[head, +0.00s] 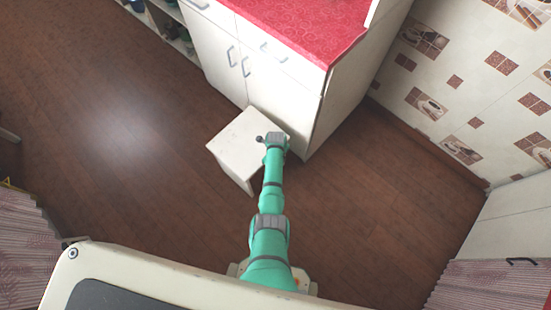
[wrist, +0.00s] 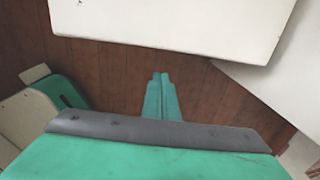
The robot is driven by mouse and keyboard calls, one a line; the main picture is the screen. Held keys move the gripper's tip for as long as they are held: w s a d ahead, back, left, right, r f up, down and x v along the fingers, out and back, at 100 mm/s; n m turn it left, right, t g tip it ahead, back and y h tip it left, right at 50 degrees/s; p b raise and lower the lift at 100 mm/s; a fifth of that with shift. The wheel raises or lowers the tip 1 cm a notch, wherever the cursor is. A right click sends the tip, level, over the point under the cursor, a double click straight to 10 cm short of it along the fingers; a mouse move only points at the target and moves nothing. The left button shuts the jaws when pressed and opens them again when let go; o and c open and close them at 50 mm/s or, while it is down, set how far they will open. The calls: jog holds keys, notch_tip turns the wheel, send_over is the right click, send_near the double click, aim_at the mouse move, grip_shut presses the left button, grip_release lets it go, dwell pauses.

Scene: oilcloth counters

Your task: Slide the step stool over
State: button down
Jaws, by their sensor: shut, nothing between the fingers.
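The step stool (head: 236,140) is a low white stool with a flat square top. It stands on the floor in front of the cabinet doors. In the wrist view its pale top (wrist: 165,18) fills the upper part, with its near edge facing my gripper. My gripper (wrist: 160,77) has its teal fingers together and empty, over brown floor just short of that edge. I cannot tell whether they touch the stool.
A white cabinet (head: 318,110) with a red counter top (head: 300,32) stands right behind the stool. A pale panel (wrist: 285,65) is close on the right in the wrist view. Brown wood floor (head: 110,130) is open to the left. A tiled wall (head: 455,85) is at right.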

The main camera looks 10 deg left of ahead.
notch_tip(320, 180, up, 8)
jog(key=shift+f, duration=0.25)
jog(key=shift+s, duration=0.15)
jog(key=s+d+r+n+t, duration=0.1)
jog(key=s+d+n+t, duration=0.4)
jog(key=s, duration=0.3)
jog(key=s+d+r+n+t, duration=0.1)
jog(key=s+d+n+t, duration=0.1)
jog(key=s+d+n, duration=0.45)
jog(key=s+r+n+t, duration=0.2)
jog(key=s+r+n, duration=0.2)
jog(key=r, duration=0.8)
jog(key=s+a+r+n+t, duration=0.1)
jog(key=s+r+n+t, duration=0.2)
jog(key=s+r, duration=0.4)
jog(key=s+r+n+t, duration=0.3)
jog(key=s+r+n, duration=0.2)
jog(key=r, duration=1.1)
jog(key=shift+s+a+r, duration=0.25)
jog(key=shift+s+r, duration=0.1)
jog(key=shift+s, duration=0.5)
jog(key=shift+n, duration=0.25)
